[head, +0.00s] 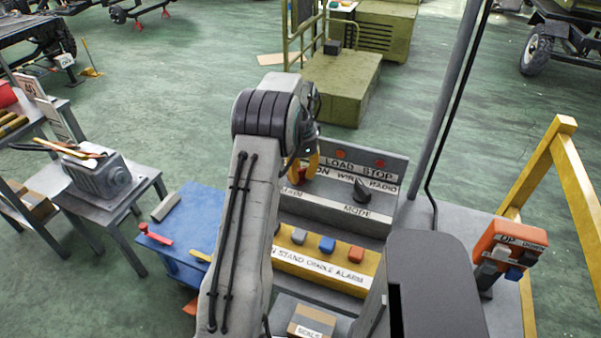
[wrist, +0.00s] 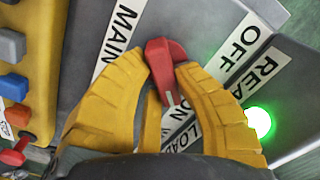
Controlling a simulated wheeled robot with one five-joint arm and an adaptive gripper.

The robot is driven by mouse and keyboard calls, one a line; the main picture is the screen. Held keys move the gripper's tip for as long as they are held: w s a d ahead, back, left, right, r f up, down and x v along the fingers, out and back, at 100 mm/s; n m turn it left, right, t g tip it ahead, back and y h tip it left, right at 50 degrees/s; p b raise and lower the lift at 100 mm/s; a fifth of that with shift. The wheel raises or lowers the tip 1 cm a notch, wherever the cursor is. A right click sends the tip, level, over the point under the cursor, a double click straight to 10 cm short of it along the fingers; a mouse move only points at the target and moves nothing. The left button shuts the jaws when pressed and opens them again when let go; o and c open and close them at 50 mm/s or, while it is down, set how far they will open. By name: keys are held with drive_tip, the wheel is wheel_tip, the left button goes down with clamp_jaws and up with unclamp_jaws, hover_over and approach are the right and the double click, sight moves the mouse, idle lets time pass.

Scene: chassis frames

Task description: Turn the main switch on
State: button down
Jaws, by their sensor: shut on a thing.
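The main switch, a red handle (wrist: 163,62) with a white mark, sits on the grey panel beside the MAIN label (wrist: 118,38). Its marked end points down in the wrist view, toward the partly hidden ON label (wrist: 184,117); the OFF label (wrist: 240,45) is to its upper right. My gripper (wrist: 165,72) has its yellow fingers closed on both sides of the handle. In the head view my gripper (head: 304,163) is at the panel's left end, with a bit of red handle (head: 295,174) showing. A green lamp (wrist: 258,121) glows by the READY label.
The panel also carries a black MODE knob (head: 362,190) to the right. A yellow button box (head: 320,262) stands in front. An orange control box (head: 505,247) and yellow railing (head: 540,165) are at right. A blue table (head: 195,222) is at left.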

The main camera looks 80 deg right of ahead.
sight(300, 170)
drive_tip(key=shift+f, duration=0.1)
drive_tip(key=c, duration=0.9)
unclamp_jaws()
drive_tip(key=shift+c, duration=0.2)
wheel_tip(300, 170, up, 12)
idle(0.5)
